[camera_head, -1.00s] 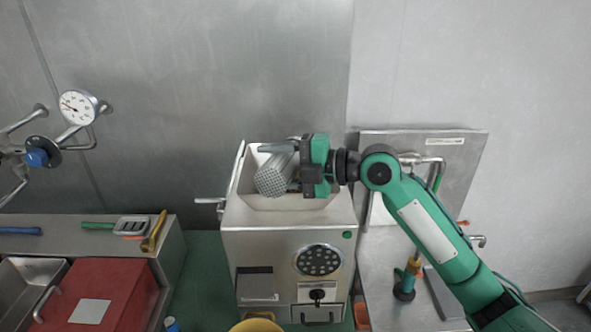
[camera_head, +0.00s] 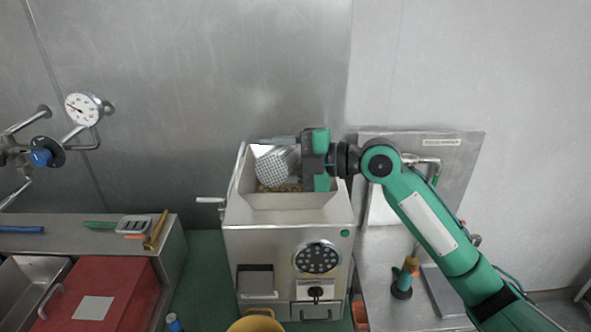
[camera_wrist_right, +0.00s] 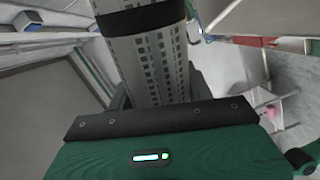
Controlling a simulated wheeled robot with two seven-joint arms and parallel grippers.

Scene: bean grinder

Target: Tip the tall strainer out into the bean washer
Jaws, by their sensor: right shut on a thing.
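The tall strainer (camera_head: 275,168), a perforated metal cylinder, is held tipped over the open hopper (camera_head: 290,201) of a steel machine (camera_head: 270,230), its perforated side towards the camera. I take this machine for the bean washer, but no readable label confirms it. Brown beans (camera_head: 282,187) lie in the hopper below the strainer. My right gripper (camera_head: 308,160) is shut on the strainer above the hopper's right side. In the right wrist view the strainer's slotted wall (camera_wrist_right: 150,65) runs away from the gripper. The strainer's inside is hidden. My left gripper is not in view.
A red-lidded box (camera_head: 110,285) and a shelf with tools (camera_head: 130,226) stand at left. A pressure gauge (camera_head: 83,108) is on the wall pipes. A steel counter (camera_head: 375,275) with a tap is at right, under my right arm. A yellow bowl (camera_head: 256,324) is at the front.

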